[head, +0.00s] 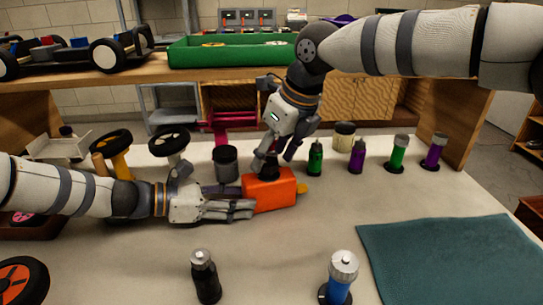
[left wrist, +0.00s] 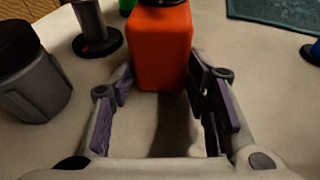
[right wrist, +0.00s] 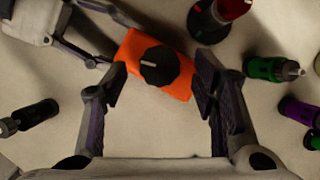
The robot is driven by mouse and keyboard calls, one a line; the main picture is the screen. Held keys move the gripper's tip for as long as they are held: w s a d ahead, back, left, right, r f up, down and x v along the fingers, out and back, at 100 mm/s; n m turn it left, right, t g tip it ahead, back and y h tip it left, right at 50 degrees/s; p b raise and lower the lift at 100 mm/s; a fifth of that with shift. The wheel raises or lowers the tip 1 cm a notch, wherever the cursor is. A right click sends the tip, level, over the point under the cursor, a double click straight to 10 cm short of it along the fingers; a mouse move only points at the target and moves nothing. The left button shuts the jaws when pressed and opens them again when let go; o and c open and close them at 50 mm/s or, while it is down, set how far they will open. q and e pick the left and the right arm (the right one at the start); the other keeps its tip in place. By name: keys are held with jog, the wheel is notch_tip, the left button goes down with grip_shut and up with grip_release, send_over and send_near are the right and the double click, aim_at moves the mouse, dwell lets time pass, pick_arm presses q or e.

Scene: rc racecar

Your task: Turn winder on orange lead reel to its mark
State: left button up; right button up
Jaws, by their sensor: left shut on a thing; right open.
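The orange lead reel (head: 268,197) is a box lying on the pale table, with a yellow stub (head: 302,188) at its right end. Its winder is a round black knob (right wrist: 160,66) on top, with a pale pointer line towards the left in the right wrist view. I cannot make out the mark. My left gripper (head: 240,208) is shut on the reel's near end, which shows between its fingers in the left wrist view (left wrist: 160,55). My right gripper (head: 277,160) is open above the reel, pointing down, its fingers on either side of the knob. Contact with it is unclear.
Grey, green and purple canisters (head: 315,158) stand behind and right of the reel. Black (head: 205,280) and blue (head: 338,280) bottles stand in front. A teal mat (head: 450,255) lies at the right. Wheels on posts (head: 112,143) stand at the left.

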jog(key=shift+w+a+f, duration=0.15)
jog(key=shift+w+f, duration=0.05)
jog(key=shift+f, duration=0.25)
jog(key=c, duration=1.2)
jog(key=shift+s+a+m+t+h, duration=0.1)
jog(key=shift+m+t+h, duration=0.35)
jog(key=shift+m, duration=1.05)
jog(key=o, duration=1.2)
jog(key=v, duration=1.2)
